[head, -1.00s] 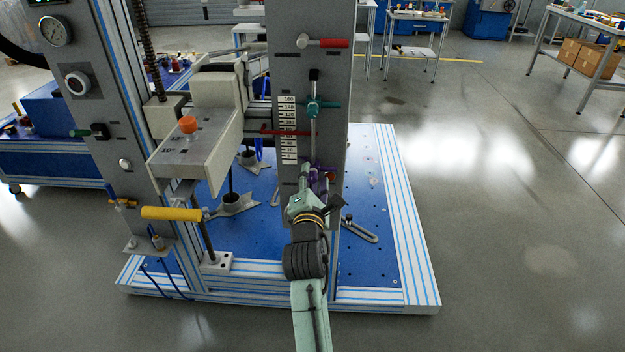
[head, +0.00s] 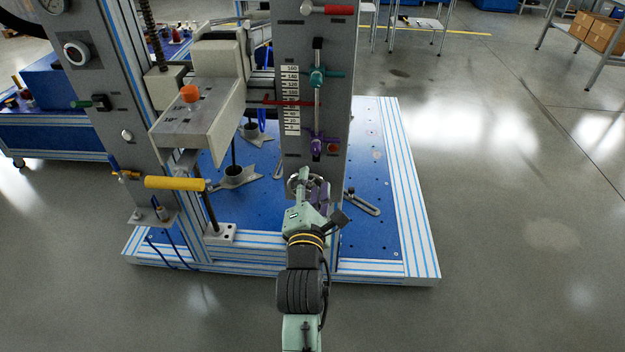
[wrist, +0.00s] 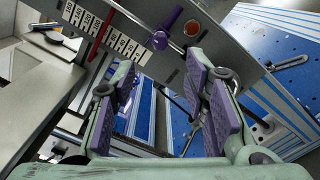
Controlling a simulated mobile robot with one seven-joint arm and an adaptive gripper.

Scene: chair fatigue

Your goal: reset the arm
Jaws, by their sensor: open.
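My green gripper (head: 312,186) is at the end of my arm, low in front of the grey panel (head: 318,60) of the test machine. In the wrist view its two purple-padded fingers (wrist: 168,95) are spread apart with nothing between them. Beyond the fingers are a purple knob (wrist: 160,39) and a red round button (wrist: 192,27) on the panel. In the head view the purple knob (head: 316,145) sits just above my gripper, apart from it. A teal knob (head: 317,77) is higher on the same rod, beside a number scale (head: 290,100).
The floor to the right is free.

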